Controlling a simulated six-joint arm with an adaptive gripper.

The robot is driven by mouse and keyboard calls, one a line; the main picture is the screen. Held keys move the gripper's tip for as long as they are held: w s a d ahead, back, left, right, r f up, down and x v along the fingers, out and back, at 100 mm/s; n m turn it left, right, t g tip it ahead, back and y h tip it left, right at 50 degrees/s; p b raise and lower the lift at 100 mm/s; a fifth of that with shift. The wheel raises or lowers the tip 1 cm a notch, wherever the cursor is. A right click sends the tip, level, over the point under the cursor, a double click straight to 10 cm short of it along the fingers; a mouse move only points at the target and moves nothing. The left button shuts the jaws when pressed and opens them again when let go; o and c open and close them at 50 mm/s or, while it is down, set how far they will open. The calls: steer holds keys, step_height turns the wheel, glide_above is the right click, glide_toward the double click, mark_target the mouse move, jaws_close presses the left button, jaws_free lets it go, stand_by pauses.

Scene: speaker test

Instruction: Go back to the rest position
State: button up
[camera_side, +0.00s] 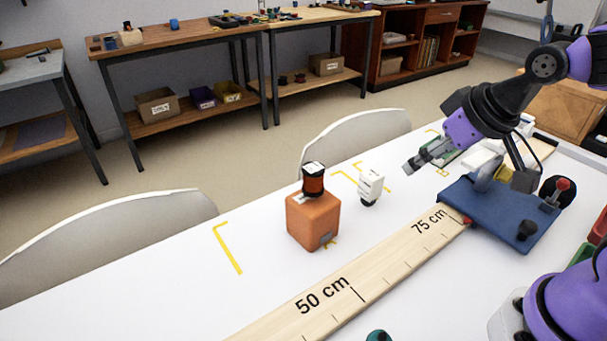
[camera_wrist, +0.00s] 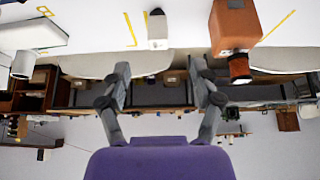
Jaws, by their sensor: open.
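My gripper (camera_side: 418,165) hangs above the white table at the right in the side view, empty and clear of the objects around it. In the wrist view my gripper (camera_wrist: 162,82) shows two fingers spread apart with nothing between them. An orange block (camera_side: 313,221) stands on the table with a dark red and black spool-like piece (camera_side: 313,180) on top. A small white block (camera_side: 370,186) with a dark foot stands just right of it. The orange block (camera_wrist: 235,25) and the white block (camera_wrist: 157,28) also show upside down in the wrist view.
A wooden ruler board (camera_side: 340,290) marked 50 cm and 75 cm runs along the table. A blue base (camera_side: 500,215) with a red-tipped lever stands at its right end. A green board (camera_side: 445,157) lies behind my gripper. Chairs (camera_side: 355,135) line the far edge. The left table area is clear.

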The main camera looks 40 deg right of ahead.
steer(key=shift+g, duration=0.3)
steer(key=s, duration=0.1)
steer(key=s+r, duration=0.1)
steer(key=s, duration=0.1)
steer(key=s+r, duration=0.1)
steer(key=s, duration=0.1)
steer(key=shift+s+a+r, duration=0.15)
steer(key=shift+s+a, duration=0.05)
steer(key=shift+a, duration=0.05)
